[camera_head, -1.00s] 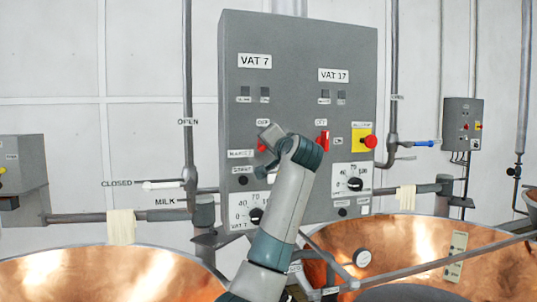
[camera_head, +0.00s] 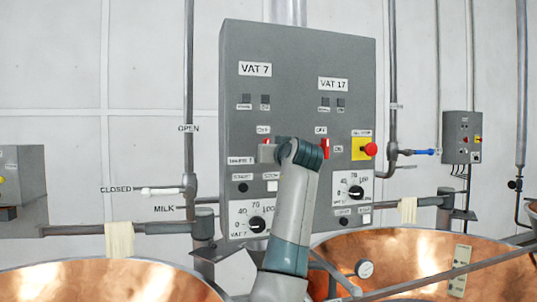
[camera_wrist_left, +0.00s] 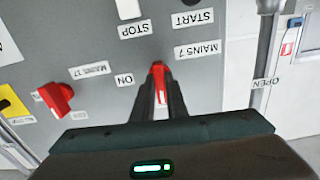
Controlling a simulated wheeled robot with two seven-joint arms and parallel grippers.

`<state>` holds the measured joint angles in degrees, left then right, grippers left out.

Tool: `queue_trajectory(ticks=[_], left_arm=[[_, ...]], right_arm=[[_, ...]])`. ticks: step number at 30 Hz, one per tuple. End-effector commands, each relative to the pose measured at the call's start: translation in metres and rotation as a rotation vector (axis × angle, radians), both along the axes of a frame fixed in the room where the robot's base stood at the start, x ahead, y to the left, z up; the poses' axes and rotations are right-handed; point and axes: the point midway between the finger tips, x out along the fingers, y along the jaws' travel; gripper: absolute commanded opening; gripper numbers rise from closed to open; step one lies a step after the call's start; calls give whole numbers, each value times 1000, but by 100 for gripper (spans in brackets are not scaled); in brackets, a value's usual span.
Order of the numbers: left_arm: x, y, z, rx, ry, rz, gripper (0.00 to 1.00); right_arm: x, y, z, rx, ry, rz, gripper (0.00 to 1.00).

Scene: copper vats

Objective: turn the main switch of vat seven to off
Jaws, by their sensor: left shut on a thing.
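The grey control panel (camera_head: 300,60) carries a VAT 7 plate (camera_head: 255,69) on its left half. My left gripper (camera_head: 266,152) is at the vat 7 main switch, under a small label. In the left wrist view, my gripper's fingers (camera_wrist_left: 160,100) are closed around the red switch handle (camera_wrist_left: 158,70). The handle runs roughly up and down that picture, with a white mark on it. The ON label (camera_wrist_left: 124,79) is left of it and the MAINS 7 label (camera_wrist_left: 197,49) is at its upper right. The fingers hide part of the handle. My right gripper is out of view.
The red vat 17 switch (camera_head: 325,148) stands close to the right of my gripper, beside a red button (camera_head: 370,150) on a yellow plate. Dials (camera_head: 257,224) sit below. Copper vats (camera_head: 110,280) stand in front, and pipes run on both sides.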

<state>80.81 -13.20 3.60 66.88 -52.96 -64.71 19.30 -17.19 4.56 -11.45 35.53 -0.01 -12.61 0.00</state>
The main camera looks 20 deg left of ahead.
Motion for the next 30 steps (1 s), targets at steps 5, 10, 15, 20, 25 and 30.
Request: queue_trajectory(ticks=[5, 10, 15, 20, 25, 30], left_arm=[[1, -1, -4, -37, -15, 0, 0], [1, 0, -4, -47, -22, 0, 0], [1, 0, -4, -47, -22, 0, 0], [1, 0, -4, -46, -21, 0, 29], [1, 0, -2, -44, -25, 0, 31], [0, 0, -2, -43, -25, 0, 31]], right_arm=[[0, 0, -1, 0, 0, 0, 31], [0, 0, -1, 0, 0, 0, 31], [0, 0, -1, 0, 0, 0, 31], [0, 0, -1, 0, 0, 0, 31], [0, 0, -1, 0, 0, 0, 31], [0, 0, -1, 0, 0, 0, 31]])
